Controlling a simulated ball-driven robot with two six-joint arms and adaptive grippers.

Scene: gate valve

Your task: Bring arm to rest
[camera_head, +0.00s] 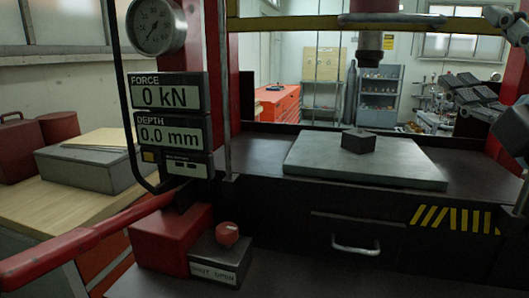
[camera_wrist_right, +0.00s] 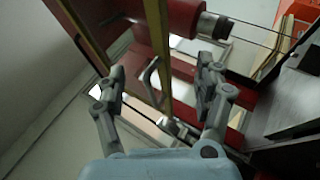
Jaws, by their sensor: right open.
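My right gripper (camera_head: 487,95) is at the upper right edge of the head view, above and right of the grey plate and apart from it. In the right wrist view my right gripper (camera_wrist_right: 163,90) has its two fingers spread with nothing between them. Behind the fingers in that view are red press parts, a yellow bar and a metal handle (camera_wrist_right: 151,80). My left gripper shows in neither view.
A press stands ahead, with a grey plate (camera_head: 360,163) bearing a dark block (camera_head: 358,141) under its ram (camera_head: 370,40). A readout panel (camera_head: 166,112) and gauge (camera_head: 156,25) hang left. A red lever (camera_head: 85,240) reaches across lower left, beside a red-knobbed box (camera_head: 218,262).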

